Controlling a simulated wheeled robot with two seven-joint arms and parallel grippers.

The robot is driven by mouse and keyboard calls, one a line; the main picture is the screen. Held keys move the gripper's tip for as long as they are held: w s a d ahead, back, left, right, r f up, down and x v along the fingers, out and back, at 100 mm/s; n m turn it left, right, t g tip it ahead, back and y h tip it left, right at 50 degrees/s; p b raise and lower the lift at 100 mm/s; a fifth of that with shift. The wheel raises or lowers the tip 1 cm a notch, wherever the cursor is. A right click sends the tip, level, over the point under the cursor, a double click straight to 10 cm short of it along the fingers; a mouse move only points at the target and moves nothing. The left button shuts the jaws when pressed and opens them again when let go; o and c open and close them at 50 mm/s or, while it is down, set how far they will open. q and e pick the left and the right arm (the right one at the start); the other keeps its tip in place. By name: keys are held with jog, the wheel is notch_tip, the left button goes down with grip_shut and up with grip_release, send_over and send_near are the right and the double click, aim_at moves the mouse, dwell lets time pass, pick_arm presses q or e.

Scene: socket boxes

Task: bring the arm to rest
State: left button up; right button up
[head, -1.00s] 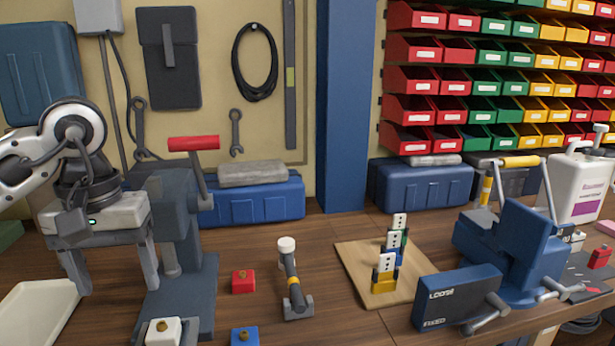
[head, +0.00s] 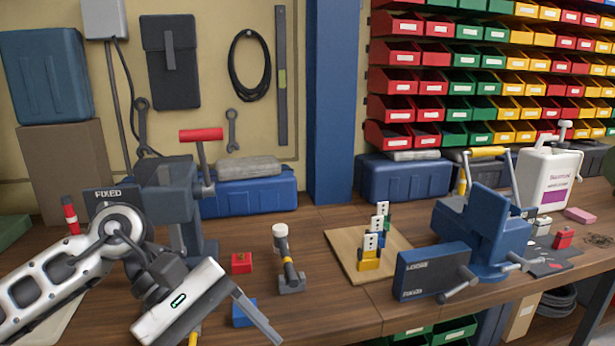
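My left arm comes in from the left and its gripper (head: 232,335) hangs low at the front left of the bench. One finger shows at the right of the gripper body. The other fingertip is hidden or out of frame, so its opening cannot be judged. A red block (head: 241,263) and a blue block (head: 244,312) with brass knobs sit just beyond the gripper; the finger crosses in front of the blue one. A yellow piece (head: 193,340) shows at the bottom edge beside the gripper. My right gripper is not in view.
A grey press with a red handle (head: 201,135) stands behind my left arm. A small hammer-like tool (head: 288,262) stands mid-bench. A wooden board (head: 343,254) holds upright socket pieces. A blue vise marked LOOSE (head: 435,272) stands at right. Some bench surface (head: 330,310) in front is clear.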

pick_arm(q)
jog(key=d+r+n+t+h, duration=0.2)
jog(key=d+n+t+h, duration=0.15)
jog(key=n+h, duration=0.5)
jog(key=d+r+n+t+h, duration=0.3)
jog(key=d+n+h, duration=0.15)
jog(key=n, duration=0.75)
jog(key=w+a+f+n+t+y, duration=0.1)
jog(key=a+f+n+t+y, duration=0.35)
jog(key=n, duration=0.65)
jog(key=w+a+f+n+t+y, duration=0.1)
jog(key=a+f+n+t+y, duration=0.1)
jog(key=f+n+t+y, duration=0.65)
jog(key=w+a+f+n+t+y, duration=0.15)
jog(key=a+f+n, duration=0.3)
jog(key=n, duration=0.95)
jog(key=s+a+f+n+g+y, duration=0.2)
jog(key=s+f+n+g+y, duration=0.2)
jog(key=s+f+n, duration=0.5)
notch_tip(320, 180, down, 5)
jog(key=s+g, duration=0.1)
jog(key=g, duration=0.1)
jog(key=shift+s+a+f+g, duration=0.2)
jog(key=shift+s+a+g, duration=0.1)
jog(key=shift+a, duration=0.1)
